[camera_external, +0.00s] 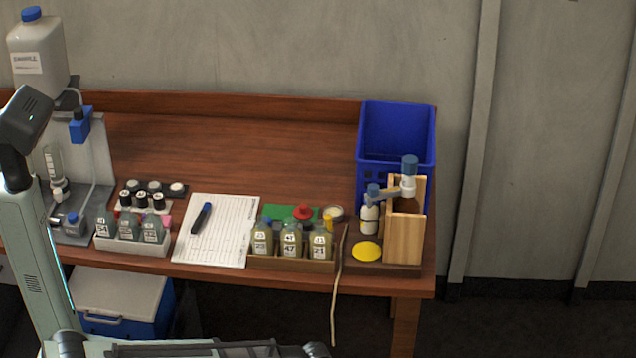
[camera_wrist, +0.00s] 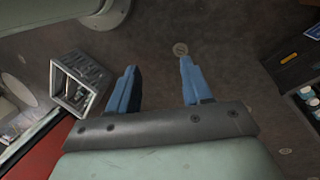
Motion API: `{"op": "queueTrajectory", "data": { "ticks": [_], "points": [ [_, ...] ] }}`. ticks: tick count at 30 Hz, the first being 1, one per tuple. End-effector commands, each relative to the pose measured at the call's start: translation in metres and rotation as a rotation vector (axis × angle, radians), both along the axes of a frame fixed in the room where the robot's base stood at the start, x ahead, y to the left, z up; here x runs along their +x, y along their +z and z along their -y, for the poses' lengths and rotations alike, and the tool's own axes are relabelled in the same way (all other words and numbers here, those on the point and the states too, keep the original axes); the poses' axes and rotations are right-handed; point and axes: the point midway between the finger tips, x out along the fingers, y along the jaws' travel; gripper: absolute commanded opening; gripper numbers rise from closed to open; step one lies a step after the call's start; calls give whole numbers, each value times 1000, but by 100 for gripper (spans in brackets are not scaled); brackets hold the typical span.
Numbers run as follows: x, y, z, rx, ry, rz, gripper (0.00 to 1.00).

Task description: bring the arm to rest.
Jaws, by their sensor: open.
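My gripper (camera_wrist: 157,76) shows in the wrist view with its two blue fingers spread well apart. Nothing is between the fingers. Below and beyond them is a dark brown floor. The fingers do not show in the external view. There, pale green parts of my arm stand at the left edge and along the bottom edge, away from the middle of the tabletop.
The wooden table (camera_external: 250,140) holds a sheet of paper (camera_external: 222,225), racks of bottles, a blue basket (camera_external: 396,130) and a wooden box (camera_external: 404,240). A grey open-fronted box (camera_wrist: 58,80) and a dark case (camera_wrist: 285,65) flank my gripper in the wrist view.

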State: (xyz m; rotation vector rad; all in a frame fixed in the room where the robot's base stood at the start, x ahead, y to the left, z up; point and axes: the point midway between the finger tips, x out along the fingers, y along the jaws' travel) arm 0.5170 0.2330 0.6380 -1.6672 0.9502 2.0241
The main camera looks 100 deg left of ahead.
Motion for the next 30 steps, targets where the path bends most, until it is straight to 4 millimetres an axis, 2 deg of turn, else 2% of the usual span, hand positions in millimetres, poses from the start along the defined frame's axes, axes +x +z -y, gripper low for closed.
{"op": "queueTrajectory", "data": {
  "ticks": [1,3,8,15,24,30],
  "points": [
    [-8,-14,17,5,21,-22,49],
    [-16,-31,35,18,60,-48,49],
    [-40,-68,76,53,148,-107,49],
    [-86,-116,132,122,276,-192,49],
    [-157,-163,188,239,432,-288,49],
    [-210,-187,215,330,529,-338,49]
  ]
}}
